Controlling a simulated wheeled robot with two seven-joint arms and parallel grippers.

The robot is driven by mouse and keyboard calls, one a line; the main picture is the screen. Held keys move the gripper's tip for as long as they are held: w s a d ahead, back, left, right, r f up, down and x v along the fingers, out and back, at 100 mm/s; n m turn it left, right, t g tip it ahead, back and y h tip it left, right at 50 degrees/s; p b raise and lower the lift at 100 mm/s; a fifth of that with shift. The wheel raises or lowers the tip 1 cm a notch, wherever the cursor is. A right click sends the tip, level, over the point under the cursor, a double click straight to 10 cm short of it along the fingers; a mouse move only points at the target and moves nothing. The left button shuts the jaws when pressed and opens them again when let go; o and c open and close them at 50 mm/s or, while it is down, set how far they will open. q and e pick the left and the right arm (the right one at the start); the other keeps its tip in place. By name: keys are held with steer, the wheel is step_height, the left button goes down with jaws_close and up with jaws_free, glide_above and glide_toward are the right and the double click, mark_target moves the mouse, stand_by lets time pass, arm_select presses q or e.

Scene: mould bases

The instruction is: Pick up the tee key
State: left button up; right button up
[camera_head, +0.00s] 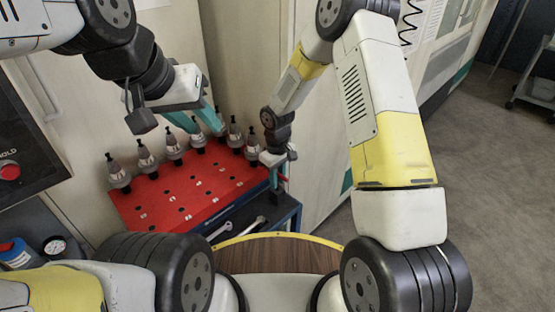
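I cannot make out a tee key for certain. Two metal tools (220,232) lie on the dark lower shelf below the red tray; they are small, and their type is unclear. My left gripper (196,124) is above the back of the red tray, with its two teal fingers apart and nothing visible between them. My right gripper (276,178) points down at the tray's right edge. Its teal fingers overlap in this view, and a small red piece shows beside them. I cannot tell whether it holds anything.
A red tray (160,205) with holes carries several tool holders (145,157) along its back. It stands on a dark cart (285,208). A round wooden top (280,257) is in front. Cabinet walls are close behind. Grey floor (490,170) is open at right.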

jaws_close()
stand_by(1.1)
